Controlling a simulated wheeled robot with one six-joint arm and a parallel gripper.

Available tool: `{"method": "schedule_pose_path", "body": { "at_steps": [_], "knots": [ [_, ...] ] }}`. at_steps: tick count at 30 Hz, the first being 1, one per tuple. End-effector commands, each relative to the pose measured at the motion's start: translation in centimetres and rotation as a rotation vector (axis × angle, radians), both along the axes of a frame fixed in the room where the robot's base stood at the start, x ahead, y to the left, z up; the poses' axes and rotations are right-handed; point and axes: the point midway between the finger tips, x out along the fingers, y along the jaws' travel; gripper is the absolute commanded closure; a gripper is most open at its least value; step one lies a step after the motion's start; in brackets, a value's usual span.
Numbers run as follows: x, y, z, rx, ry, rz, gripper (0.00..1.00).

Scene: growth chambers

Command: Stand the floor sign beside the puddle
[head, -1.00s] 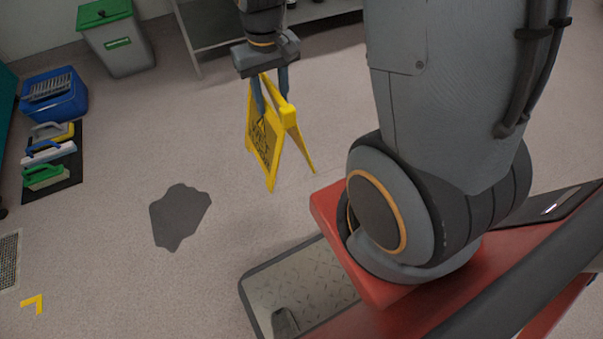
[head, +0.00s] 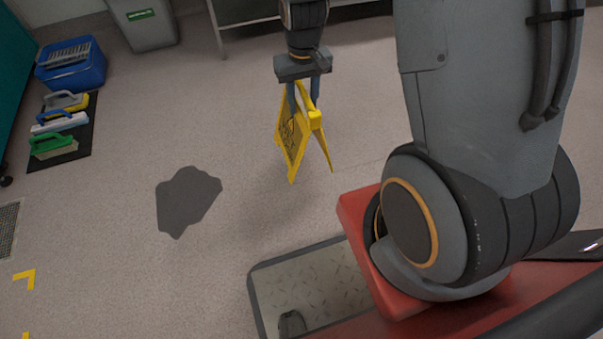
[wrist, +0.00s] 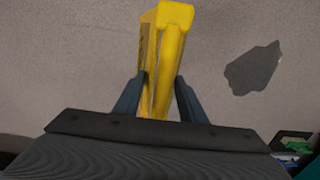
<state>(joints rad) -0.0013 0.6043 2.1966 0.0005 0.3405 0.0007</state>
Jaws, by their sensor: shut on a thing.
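The yellow floor sign (head: 292,135) hangs in the head view, its two panels spread in an A shape. My gripper (head: 304,95) is shut on its top edge from above. The sign seems held above the floor, though the exact gap is hard to tell. The dark grey puddle (head: 188,200) lies on the floor to the left of the sign and nearer the camera, apart from it. In the wrist view, the sign's yellow top (wrist: 168,45) sits between my gripper's fingers (wrist: 160,95), and the puddle (wrist: 252,69) shows to the right.
A blue bucket (head: 85,72) and a black mat (head: 70,153) with several brushes are at the left. A grey bin (head: 150,32) stands at the back. A floor grate (head: 8,228) and yellow floor mark (head: 25,277) lie front left. Floor around the puddle is clear.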

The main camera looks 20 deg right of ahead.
Motion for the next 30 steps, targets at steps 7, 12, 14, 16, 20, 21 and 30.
{"method": "schedule_pose_path", "body": {
  "at_steps": [7, 12, 14, 16, 20, 21, 30],
  "knots": [
    [0.5, 0.0, -2.1, 0.0, 0.002, 0.0, 1.0],
    [0.5, 0.0, -4.9, 0.0, 0.003, 0.0, 1.0],
    [0.5, 0.0, -6.0, 0.0, 0.002, 0.0, 1.0],
    [0.5, 0.0, -7.0, 0.0, 0.001, 0.0, 1.0],
    [0.5, 0.0, -7.9, 0.0, 0.001, 0.0, 1.0],
    [0.5, 0.0, -8.3, 0.0, 0.0, 0.0, 1.0],
    [0.5, 0.0, -11.3, 0.0, -0.001, 0.0, 1.0]
  ]
}}
